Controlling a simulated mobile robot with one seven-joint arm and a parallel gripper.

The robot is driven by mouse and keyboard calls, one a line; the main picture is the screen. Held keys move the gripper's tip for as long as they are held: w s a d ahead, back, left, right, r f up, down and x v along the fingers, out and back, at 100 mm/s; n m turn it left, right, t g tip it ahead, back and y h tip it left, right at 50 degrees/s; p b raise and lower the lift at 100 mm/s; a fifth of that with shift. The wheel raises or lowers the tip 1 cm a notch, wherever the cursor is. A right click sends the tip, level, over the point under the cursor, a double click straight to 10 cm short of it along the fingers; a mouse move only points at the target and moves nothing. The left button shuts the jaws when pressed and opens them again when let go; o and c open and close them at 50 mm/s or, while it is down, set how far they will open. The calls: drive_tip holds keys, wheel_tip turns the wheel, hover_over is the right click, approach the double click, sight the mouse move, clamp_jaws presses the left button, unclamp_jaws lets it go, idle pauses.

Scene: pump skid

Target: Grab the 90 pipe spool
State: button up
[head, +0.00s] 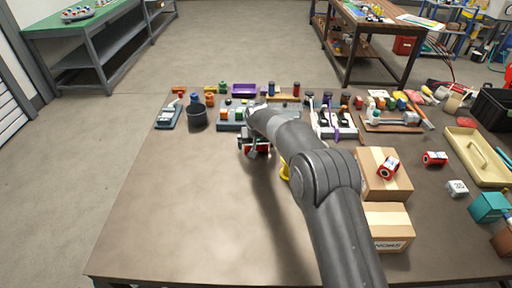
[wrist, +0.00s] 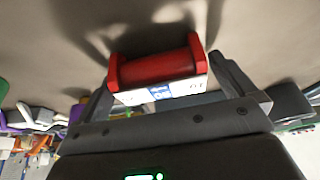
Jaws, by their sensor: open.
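A red pipe spool with a white label band (wrist: 158,68) lies between the fingers of my gripper (wrist: 163,78) in the wrist view. Its flanged ends are close to the fingertips; whether they touch is unclear. The label's printing is upside down there and too small to read surely as 90. In the head view my gripper (head: 256,147) is low over the table's middle, and the red of this spool shows beneath it, partly hidden. The gripper is open around the spool. Two similar red spools are at the right, one on a cardboard box (head: 388,167), one on the table (head: 434,158).
Cardboard boxes (head: 389,226) stand right of my arm. A yellow item (head: 285,171) is partly hidden by my arm. A black cup (head: 197,115) and fixtures line the back. A beige tray (head: 480,158) is at right. The table's front left (head: 180,220) is clear.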

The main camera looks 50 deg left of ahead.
drive_tip(key=shift+f, duration=0.15)
drive_tip(key=shift+c, duration=0.6)
drive_tip(key=c, duration=0.9)
drive_tip(key=shift+c, duration=0.3)
drive_tip(key=shift+a, duration=0.1)
